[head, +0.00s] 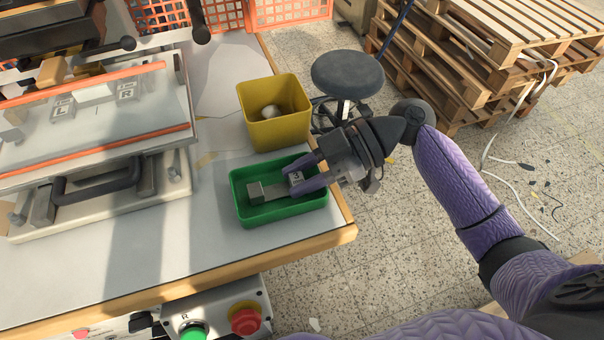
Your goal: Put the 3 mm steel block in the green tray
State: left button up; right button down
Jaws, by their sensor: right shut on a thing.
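The green tray (245,215) sits at the right front corner of the table. A small grey steel block marked 3 (297,178) is between the purple fingers of my right gripper (301,180), which is shut on it, over the right part of the tray. I cannot tell if the block touches the tray floor. Another grey steel piece (256,194) lies in the tray's left half, with a flat grey strip beside it running toward the held block. My left gripper is not in view.
A yellow bin (272,120) with a whitish thing inside stands just behind the tray. The stamping press (100,130) with its black handle fills the left of the table. A round dark stool (347,75) and stacked pallets (480,50) stand beyond the table's right edge.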

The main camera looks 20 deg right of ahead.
jog(key=shift+s+f, duration=0.25)
jog(key=shift+f, duration=0.7)
jog(key=shift+c, duration=2.1)
grip_release()
jog(key=shift+r, duration=0.35)
jog(key=r+p+v, duration=0.1)
jog(key=v, duration=1.2)
notch_tip(320, 180, down, 28)
jog(key=d+m+t+h, duration=0.25)
jog(key=m+h, duration=0.45)
jog(key=m, duration=0.7)
jog(key=s+f+m+g+h, duration=0.25)
jog(key=s+f+h, duration=0.35)
jog(key=s+f, duration=1)
jog(key=shift+n+t+h, duration=0.3)
jog(key=shift+n+h, duration=0.05)
jog(key=shift+h, duration=0.15)
jog(key=s+a, duration=0.1)
jog(key=s, duration=0.3)
jog(key=s+a+f, duration=0.1)
jog(key=s+a, duration=0.1)
jog(key=s, duration=0.3)
jog(key=s+a+f, duration=0.1)
jog(key=s+a, duration=0.1)
jog(key=s, duration=0.3)
jog(key=shift+a, duration=0.25)
